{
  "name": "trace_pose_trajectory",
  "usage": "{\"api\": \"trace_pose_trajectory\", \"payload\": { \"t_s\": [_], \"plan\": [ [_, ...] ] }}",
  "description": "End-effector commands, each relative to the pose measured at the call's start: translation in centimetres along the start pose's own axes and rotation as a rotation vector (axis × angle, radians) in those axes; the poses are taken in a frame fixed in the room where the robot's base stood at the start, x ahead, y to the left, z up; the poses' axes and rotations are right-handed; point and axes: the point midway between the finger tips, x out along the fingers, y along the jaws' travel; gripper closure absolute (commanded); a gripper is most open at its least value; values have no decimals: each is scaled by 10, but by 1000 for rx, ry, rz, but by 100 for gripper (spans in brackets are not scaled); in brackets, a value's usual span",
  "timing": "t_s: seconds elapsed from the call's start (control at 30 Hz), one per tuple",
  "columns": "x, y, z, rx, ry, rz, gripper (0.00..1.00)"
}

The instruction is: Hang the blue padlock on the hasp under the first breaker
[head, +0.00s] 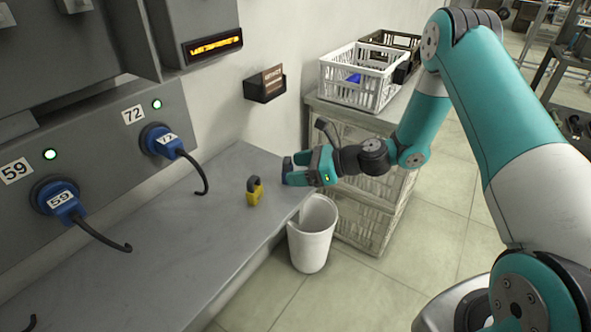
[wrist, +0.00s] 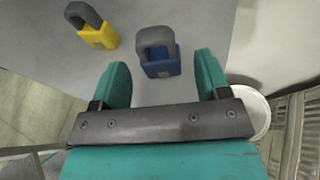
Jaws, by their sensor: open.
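The blue padlock (wrist: 160,66) with its grey shackle stands on the grey ledge in the wrist view. My gripper (wrist: 163,72) is open, its two teal fingers on either side of the padlock with gaps between; it holds nothing. In the head view my gripper (head: 296,169) is low over the ledge's right end, and the blue padlock is mostly hidden by the fingers there. I cannot make out the first breaker or its hasp clearly; only cut-off grey fittings (head: 75,5) show at the top left.
A yellow padlock (head: 254,191) stands left of my gripper on the ledge (head: 150,255); it also shows in the wrist view (wrist: 98,36). Blue plugs 59 (head: 60,200) and 72 (head: 163,143) trail black cables. A white bin (head: 312,245) and crates (head: 358,82) stand beside the ledge.

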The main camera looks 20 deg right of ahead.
Motion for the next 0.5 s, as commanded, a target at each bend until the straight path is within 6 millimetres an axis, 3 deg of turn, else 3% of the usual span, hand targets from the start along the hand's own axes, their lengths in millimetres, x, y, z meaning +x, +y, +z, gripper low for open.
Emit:
{"api": "trace_pose_trajectory", "payload": {
  "t_s": [0.3,0.5],
  "plan": [
    [-69,-1,1,3,-1,-6,31],
    [-101,-1,0,1,-1,-4,31]
  ]
}}
